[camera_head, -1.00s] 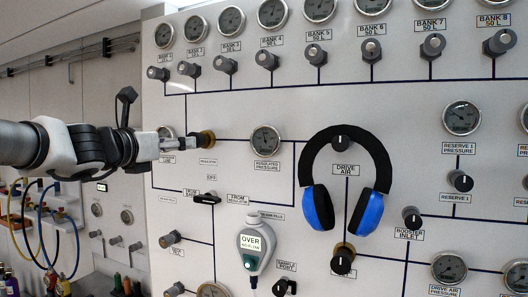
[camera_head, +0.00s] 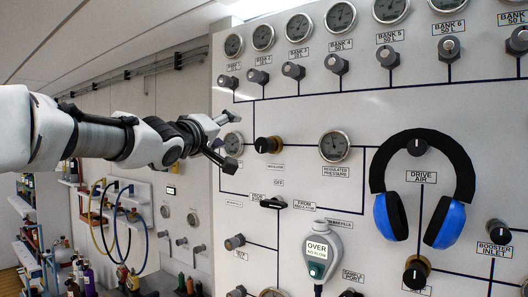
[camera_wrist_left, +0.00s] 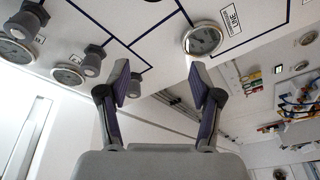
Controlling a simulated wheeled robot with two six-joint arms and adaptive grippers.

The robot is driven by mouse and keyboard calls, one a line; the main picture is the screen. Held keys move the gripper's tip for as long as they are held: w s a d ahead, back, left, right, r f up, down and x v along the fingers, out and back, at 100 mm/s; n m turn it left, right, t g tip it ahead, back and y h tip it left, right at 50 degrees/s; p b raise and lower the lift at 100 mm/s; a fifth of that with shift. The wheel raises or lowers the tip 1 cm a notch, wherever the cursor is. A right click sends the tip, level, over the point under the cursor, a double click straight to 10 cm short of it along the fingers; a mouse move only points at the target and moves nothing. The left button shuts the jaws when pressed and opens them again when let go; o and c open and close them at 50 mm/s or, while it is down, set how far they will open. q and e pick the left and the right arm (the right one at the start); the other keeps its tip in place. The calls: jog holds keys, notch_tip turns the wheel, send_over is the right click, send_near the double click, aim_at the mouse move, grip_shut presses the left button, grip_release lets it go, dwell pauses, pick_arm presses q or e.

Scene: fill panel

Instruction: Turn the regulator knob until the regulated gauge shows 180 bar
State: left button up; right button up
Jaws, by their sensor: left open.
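The regulator knob (camera_head: 267,145) is a black knob on a brass-coloured collar, on the pale panel, in the head view. The regulated pressure gauge (camera_head: 334,146) is a round dial to its right; its needle is too small to read. My left gripper (camera_head: 226,142) is open and empty, with its fingers spread, to the left of the knob and apart from it. It overlaps a small line gauge (camera_head: 233,143) in the picture. The wrist view shows both open fingers (camera_wrist_left: 160,82) with nothing between them and a gauge (camera_wrist_left: 203,40) beyond. My right gripper is not in view.
Bank knobs (camera_head: 294,71) and gauges run along the panel's top. A black lever (camera_head: 273,203) sits below the regulator knob. Blue headphones (camera_head: 446,222) and a grey handheld meter (camera_head: 318,252) hang on the panel. Shelves and hoses (camera_head: 110,215) stand at left.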

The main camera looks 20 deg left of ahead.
aim_at(261, 146)
pick_arm(q)
jog(key=s+d+f+m+g+h+b, duration=0.1)
jog(key=d+f+m+g+h+b, duration=0.25)
jog(key=m, duration=0.95)
jog(key=shift+t+h, duration=0.35)
jog(key=shift+t, duration=0.3)
jog(key=p+x, duration=0.1)
jog(key=x, duration=0.2)
jog(key=d+p+x, duration=0.1)
jog(key=x, duration=0.3)
jog(key=shift+d+p, duration=0.2)
jog(key=shift+p, duration=0.15)
jog(key=shift+w+d+f, duration=0.1)
jog(key=shift+w+d, duration=0.05)
jog(key=shift+w, duration=0.2)
jog(key=shift+s, duration=0.2)
jog(key=shift+c, duration=0.3)
jog(key=c, duration=1.1)
jog(key=shift+r+p, duration=0.25)
jog(key=shift+p, duration=0.2)
jog(key=shift+m, duration=0.3)
jog(key=shift+f, duration=0.15)
